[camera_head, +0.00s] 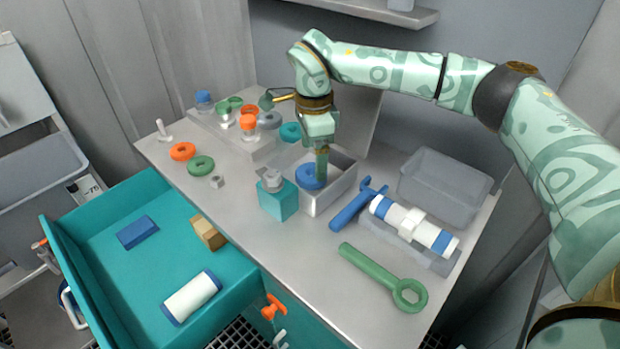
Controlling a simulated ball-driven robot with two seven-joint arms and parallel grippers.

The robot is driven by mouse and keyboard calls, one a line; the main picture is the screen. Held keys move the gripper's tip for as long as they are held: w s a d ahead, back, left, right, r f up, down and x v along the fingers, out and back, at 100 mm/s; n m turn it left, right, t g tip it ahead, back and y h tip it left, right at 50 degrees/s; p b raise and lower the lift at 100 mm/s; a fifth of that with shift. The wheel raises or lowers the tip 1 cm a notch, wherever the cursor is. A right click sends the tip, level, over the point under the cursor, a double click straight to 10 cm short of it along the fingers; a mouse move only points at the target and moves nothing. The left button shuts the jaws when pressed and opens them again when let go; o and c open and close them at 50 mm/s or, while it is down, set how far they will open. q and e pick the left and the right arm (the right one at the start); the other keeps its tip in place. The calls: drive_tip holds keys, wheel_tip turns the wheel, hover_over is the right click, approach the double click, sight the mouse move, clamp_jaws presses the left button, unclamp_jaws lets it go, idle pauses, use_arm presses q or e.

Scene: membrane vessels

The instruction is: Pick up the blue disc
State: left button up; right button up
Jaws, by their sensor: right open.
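The blue disc (305,176) lies in the open pale box (341,190) on the grey worktop. My right gripper (321,172) reaches down from above into the box, right at the disc's right side. Its jaws are open. The fingers hide part of the disc, and I cannot tell whether they touch it. My left gripper is not in view.
A teal block (279,203) with a grey piece on top stands left of the box. A blue tool (352,207), a white-and-blue cylinder (415,226) and a green wrench (375,273) lie to the right. An open teal drawer (160,265) holds several items.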

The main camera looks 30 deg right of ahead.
sight(309, 172)
drive_tip(key=f+b, duration=0.1)
drive_tip(key=f, duration=0.2)
drive_tip(key=w+f+b, duration=0.1)
drive_tip(key=f, duration=0.1)
drive_tip(key=shift+a+f+b, duration=0.2)
drive_tip(key=shift+f+b, duration=0.05)
drive_tip(key=shift+b, duration=0.1)
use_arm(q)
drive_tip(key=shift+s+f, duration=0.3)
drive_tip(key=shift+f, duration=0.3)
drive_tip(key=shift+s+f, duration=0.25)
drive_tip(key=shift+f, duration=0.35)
use_arm(e)
drive_tip(key=shift+r, duration=0.15)
drive_tip(key=shift+s, duration=0.1)
drive_tip(key=c, duration=1.1)
